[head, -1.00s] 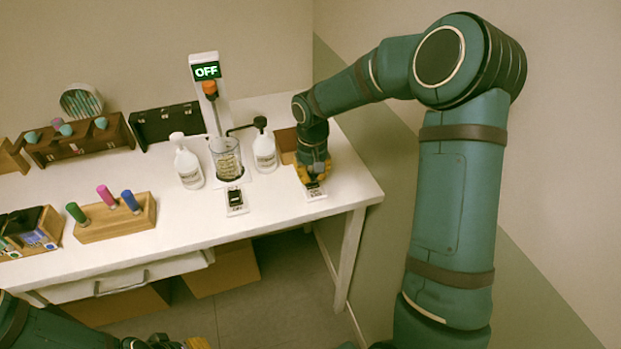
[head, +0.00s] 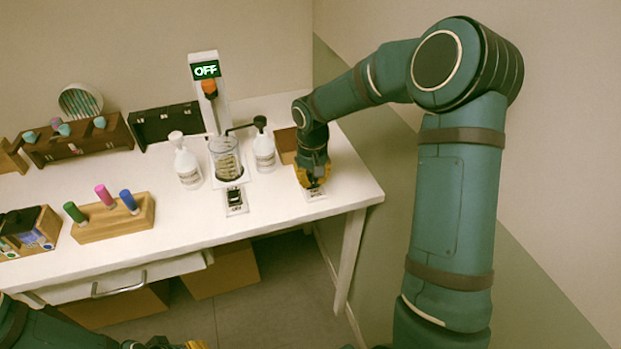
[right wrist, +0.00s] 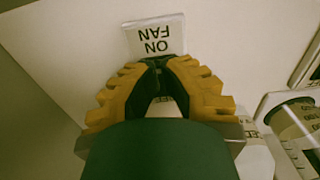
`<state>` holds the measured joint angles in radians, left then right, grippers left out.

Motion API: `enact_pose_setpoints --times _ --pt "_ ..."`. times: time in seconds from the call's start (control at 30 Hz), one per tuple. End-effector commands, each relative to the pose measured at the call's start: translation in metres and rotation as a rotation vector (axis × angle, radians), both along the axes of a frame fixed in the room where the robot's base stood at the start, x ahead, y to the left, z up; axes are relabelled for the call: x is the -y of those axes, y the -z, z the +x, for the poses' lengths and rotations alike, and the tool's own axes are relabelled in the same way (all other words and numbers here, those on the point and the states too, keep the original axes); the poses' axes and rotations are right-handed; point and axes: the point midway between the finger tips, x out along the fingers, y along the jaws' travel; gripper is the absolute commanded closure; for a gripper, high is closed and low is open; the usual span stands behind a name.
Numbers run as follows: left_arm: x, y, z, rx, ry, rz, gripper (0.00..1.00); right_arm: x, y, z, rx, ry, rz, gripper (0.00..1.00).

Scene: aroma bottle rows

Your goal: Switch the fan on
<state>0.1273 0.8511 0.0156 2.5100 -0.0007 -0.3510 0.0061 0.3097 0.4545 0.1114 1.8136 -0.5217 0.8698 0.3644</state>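The fan switch is a small white plate (head: 316,196) near the table's right front corner. In the right wrist view the plate (right wrist: 155,38) reads "FAN ON", upside down. My right gripper (head: 314,185) points down over it, its yellow fingertips (right wrist: 157,64) together with nothing seen between them. They cover the switch's moving part, and I cannot tell if they touch it. A round thing with teal strips (head: 80,101) stands at the back left; I cannot tell if it is the fan. My left gripper (head: 178,344) is cut off at the bottom edge.
A second switch (head: 236,200) lies left of my right gripper. Behind are a glass beaker (head: 226,160) and two white bottles (head: 187,165) (head: 264,152). A post's sign (head: 206,70) reads "OFF". A wooden rack (head: 115,219) holds three coloured bottles. The table's right edge is close.

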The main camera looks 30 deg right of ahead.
Motion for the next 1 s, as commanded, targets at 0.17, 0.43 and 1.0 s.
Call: enact_pose_setpoints --times 0.17,0.43,1.0 --pt "0.000 0.000 0.000 0.000 0.000 0.000 0.58 0.000 0.001 0.000 0.000 0.000 0.000 1.00" --pt "0.000 -0.012 0.000 0.000 0.000 0.000 0.58 0.000 -0.015 0.000 0.001 0.000 0.000 1.00" --pt "0.000 -0.041 0.000 0.000 0.000 0.000 0.58 0.000 -0.057 0.000 0.001 0.000 0.000 1.00"
